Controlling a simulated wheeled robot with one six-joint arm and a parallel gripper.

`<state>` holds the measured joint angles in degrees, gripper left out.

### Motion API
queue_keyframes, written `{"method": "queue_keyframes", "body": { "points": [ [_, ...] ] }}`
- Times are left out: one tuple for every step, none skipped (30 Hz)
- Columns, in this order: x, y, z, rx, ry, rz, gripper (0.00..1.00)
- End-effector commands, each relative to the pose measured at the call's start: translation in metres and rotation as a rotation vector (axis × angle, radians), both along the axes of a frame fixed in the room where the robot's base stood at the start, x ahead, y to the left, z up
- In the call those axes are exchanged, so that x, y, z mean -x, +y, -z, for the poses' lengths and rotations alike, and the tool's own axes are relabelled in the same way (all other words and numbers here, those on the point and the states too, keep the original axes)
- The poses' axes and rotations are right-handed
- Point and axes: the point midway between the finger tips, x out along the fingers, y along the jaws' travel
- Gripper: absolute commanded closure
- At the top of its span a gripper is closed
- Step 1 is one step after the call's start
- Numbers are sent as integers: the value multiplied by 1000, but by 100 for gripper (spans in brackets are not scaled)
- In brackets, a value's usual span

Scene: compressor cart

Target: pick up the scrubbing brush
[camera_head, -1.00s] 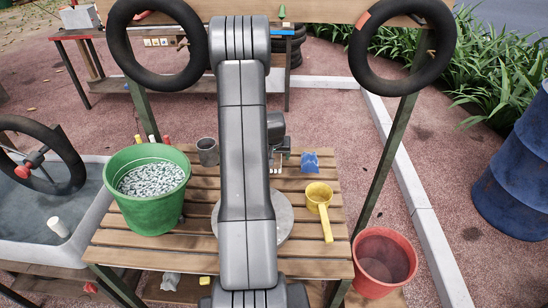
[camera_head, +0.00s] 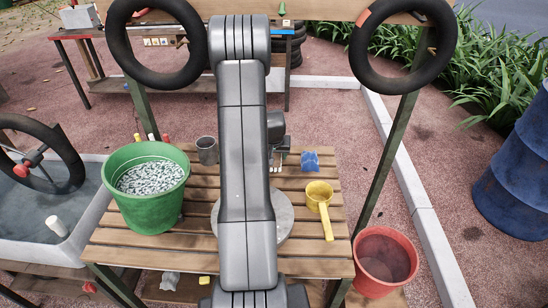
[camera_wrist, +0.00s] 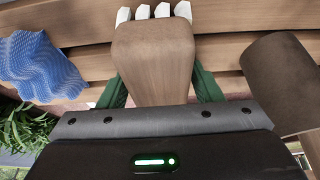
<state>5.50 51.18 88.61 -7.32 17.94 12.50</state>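The scrubbing brush has a wooden body (camera_wrist: 154,62) and white bristles (camera_wrist: 150,12) in the wrist view. In the head view only its white bristles (camera_head: 276,168) show by the slatted table top, with the rest behind my arm. My gripper (camera_wrist: 157,85) has its green fingers on either side of the wooden body, which fills the gap between them. The fingertips are hidden by the brush, so I cannot tell whether they grip it. In the head view my gripper (camera_head: 281,153) is at the far part of the table, mostly hidden.
A blue cloth (camera_head: 310,161) lies right of the brush and a grey cup (camera_head: 207,151) stands left. A yellow scoop (camera_head: 319,197), a green bucket (camera_head: 147,213) and a grey disc (camera_head: 284,222) are on the table (camera_head: 114,259). A red bucket (camera_head: 384,262) stands at lower right.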

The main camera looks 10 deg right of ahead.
Motion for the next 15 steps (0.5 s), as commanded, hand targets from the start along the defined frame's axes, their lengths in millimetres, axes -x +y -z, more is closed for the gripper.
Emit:
{"method": "queue_keyframes", "body": {
  "points": [
    [0, 0, 0, 0, 0, 0, 51],
    [0, 0, 0, 0, 0, 0, 57],
    [0, 0, 0, 0, 0, 0, 65],
    [0, 0, 0, 0, 0, 0, 71],
    [0, 0, 0, 0, 0, 0, 73],
    [0, 0, 0, 0, 0, 0, 77],
    [0, 0, 0, 0, 0, 0, 77],
    [0, 0, 0, 0, 0, 0, 77],
    [0, 0, 0, 0, 0, 0, 77],
    [0, 0, 0, 0, 0, 0, 77],
    [0, 0, 0, 0, 0, 0, 77],
    [0, 0, -1, 0, 0, 0, 77],
    [0, 0, -2, 0, 0, 0, 77],
    [0, 0, -3, 0, 0, 0, 77],
    [0, 0, -5, 0, 0, 0, 77]
  ]
}}
